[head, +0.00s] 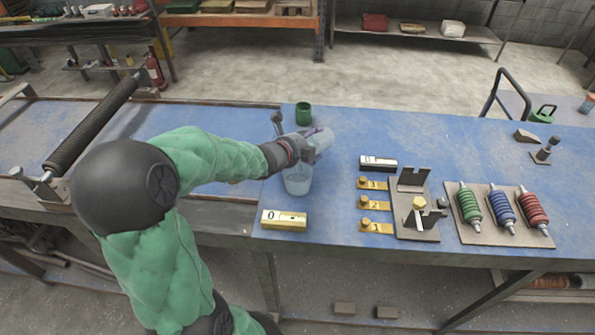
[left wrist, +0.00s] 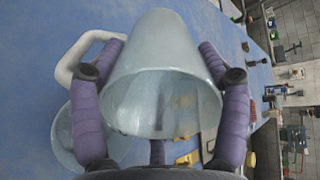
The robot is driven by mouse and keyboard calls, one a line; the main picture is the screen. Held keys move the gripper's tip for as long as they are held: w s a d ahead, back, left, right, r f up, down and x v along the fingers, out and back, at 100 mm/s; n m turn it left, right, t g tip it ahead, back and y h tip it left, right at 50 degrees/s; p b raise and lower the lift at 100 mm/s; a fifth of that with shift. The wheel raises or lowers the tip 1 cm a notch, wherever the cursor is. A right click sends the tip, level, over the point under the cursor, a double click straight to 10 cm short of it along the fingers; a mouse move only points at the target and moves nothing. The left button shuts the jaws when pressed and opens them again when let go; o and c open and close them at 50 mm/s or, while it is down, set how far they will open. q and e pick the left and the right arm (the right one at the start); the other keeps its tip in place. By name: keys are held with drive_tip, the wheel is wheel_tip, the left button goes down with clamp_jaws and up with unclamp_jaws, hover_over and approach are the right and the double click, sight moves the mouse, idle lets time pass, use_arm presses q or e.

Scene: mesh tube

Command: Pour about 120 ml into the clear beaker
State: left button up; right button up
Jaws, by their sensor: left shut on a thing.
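My left gripper (head: 312,150) is shut on a clear, pale jug (head: 323,138) and holds it tilted above the bench. In the left wrist view the jug (left wrist: 160,75) sits between the purple fingers (left wrist: 165,115), and a white handle (left wrist: 70,58) shows beside it. The clear beaker (head: 297,182) stands upright on the blue bench, just below the gripper. Part of it (left wrist: 62,145) shows at the lower left of the left wrist view, partly hidden by a finger. I cannot make out a stream or the liquid level. My right gripper is not in view.
A green cup (head: 303,114) stands behind the jug. A yellow block marked 0 (head: 284,220) lies in front of the beaker. Numbered yellow tags (head: 374,204), a metal fixture (head: 414,222) and coloured spring units (head: 501,210) are to the right. A roller (head: 92,123) is at left.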

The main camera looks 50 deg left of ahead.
use_arm(q)
drive_tip(key=shift+b, duration=0.55)
idle(0.9)
drive_tip(key=shift+a+f+t+b, duration=0.15)
drive_tip(key=shift+t+b, duration=0.15)
drive_tip(key=shift+b, duration=0.15)
idle(0.5)
drive_tip(key=shift+w, duration=0.25)
idle(0.4)
drive_tip(key=shift+s+f+t+y+b, duration=0.15)
drive_tip(key=shift+t+y+b, duration=0.25)
drive_tip(key=shift+b, duration=1)
idle(1.1)
